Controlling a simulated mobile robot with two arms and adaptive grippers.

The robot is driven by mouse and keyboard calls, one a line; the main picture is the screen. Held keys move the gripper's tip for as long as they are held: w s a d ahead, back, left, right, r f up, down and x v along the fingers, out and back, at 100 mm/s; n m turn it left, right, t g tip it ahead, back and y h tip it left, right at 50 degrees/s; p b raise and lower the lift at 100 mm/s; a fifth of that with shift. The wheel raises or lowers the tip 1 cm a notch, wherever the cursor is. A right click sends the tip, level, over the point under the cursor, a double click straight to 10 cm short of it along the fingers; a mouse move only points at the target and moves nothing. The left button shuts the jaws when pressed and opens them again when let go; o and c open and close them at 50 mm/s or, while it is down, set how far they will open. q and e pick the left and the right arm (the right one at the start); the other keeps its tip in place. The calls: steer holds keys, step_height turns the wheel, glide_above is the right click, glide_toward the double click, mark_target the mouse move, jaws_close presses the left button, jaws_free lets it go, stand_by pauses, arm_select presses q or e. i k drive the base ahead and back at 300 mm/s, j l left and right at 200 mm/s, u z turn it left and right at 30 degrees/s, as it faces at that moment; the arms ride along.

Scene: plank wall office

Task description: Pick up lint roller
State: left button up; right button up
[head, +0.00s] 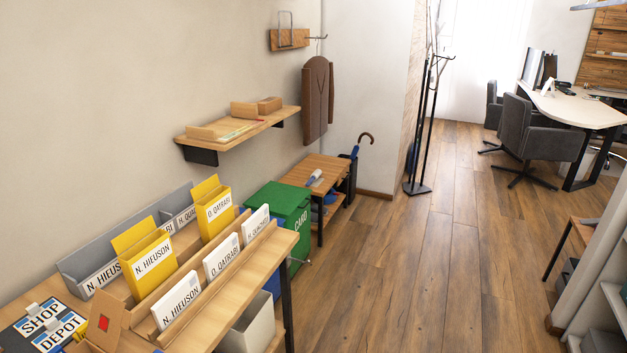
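A small white roll-shaped item with a bluish part, which looks like the lint roller (315,176), lies on top of a low wooden bench (327,166) against the far part of the left wall. It is small in the head view, so its details are hard to make out. Neither of my grippers is in view.
A green bin (285,204) stands just before the bench. A wooden sorting table (218,318) with yellow boxes and name cards fills the near left. An umbrella (361,144) and a black coat stand (420,130) are beyond. The plank floor (430,270) in the middle is clear.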

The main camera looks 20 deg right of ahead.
mark_target(315, 176)
steer(key=i+l+z, duration=0.15)
steer(key=l, duration=0.2)
steer(key=l+z, duration=0.15)
steer(key=l, duration=0.2)
steer(key=i+l+z, duration=0.15)
steer(key=l, duration=0.15)
steer(key=i+l+z, duration=0.7)
steer(key=i+l, duration=0.2)
steer(key=i+l+z, duration=0.35)
steer(key=i, duration=0.25)
steer(key=i+j+u, duration=0.1)
steer(key=i+u, duration=0.15)
steer(key=i, duration=0.3)
steer(key=i+u, duration=0.3)
steer(key=i, duration=0.25)
steer(key=i+l+u, duration=0.1)
steer(key=i+u, duration=0.15)
steer(key=i, duration=0.25)
steer(key=i+l+u, duration=0.3)
steer(key=i, duration=0.25)
